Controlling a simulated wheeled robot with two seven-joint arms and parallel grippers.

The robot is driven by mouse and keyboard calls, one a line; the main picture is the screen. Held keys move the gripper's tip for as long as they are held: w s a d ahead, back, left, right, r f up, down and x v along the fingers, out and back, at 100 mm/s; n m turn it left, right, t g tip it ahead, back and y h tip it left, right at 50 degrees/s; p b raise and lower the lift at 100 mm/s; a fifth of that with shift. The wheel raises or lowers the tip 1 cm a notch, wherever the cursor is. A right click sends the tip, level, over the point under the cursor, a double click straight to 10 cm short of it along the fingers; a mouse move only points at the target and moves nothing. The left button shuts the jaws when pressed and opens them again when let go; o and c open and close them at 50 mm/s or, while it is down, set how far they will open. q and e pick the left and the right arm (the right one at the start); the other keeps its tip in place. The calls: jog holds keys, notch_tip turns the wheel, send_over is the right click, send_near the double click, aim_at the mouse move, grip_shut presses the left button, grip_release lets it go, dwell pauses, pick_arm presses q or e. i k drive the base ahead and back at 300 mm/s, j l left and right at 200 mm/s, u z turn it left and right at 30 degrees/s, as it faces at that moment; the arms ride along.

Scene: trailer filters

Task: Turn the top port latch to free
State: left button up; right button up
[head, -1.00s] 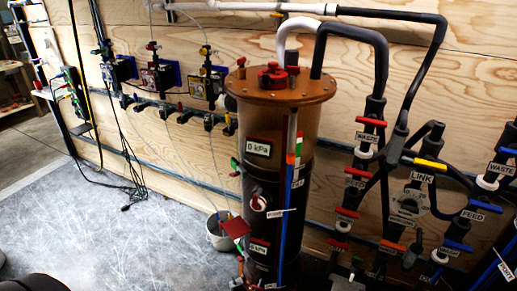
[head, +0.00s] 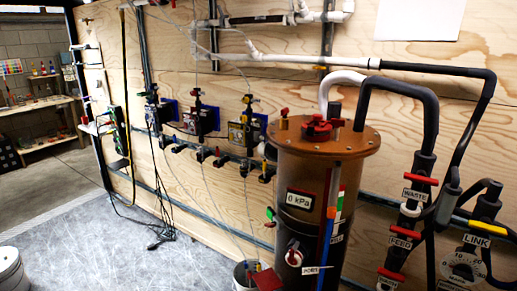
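A tall filter cylinder (head: 305,180) stands upright right of centre in the head view, with a round copper-brown lid (head: 350,140) bolted on top. A red knobbed fitting (head: 317,127) sits on the lid; it may be the top port latch, but I cannot tell its turned position. A small red-topped brass fitting (head: 283,120) stands at the lid's left. A white pipe (head: 335,82) and a thick black hose (head: 432,110) rise behind and beside the fitting. Neither of my grippers is in view.
Pipes with red WASTE handles (head: 421,180) and a LINK valve (head: 470,262) stand at the right. Pumps (head: 200,120) line the plywood wall. A white bucket (head: 242,275) stands at the cylinder's foot, another (head: 12,272) at lower left.

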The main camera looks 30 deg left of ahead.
aim_at(256, 134)
jog(key=j, duration=0.55)
jog(key=j+z, duration=0.1)
jog(key=j, duration=0.4)
jog(key=k+j+z, duration=0.1)
jog(key=j, duration=0.95)
jog(key=k+j+z, duration=0.1)
jog(key=j, duration=0.4)
jog(key=k+j, duration=0.1)
jog(key=j, duration=0.45)
jog(key=k+j+z, duration=0.1)
jog(key=j, duration=0.4)
jog(key=k+j+z, duration=0.1)
jog(key=j, duration=0.4)
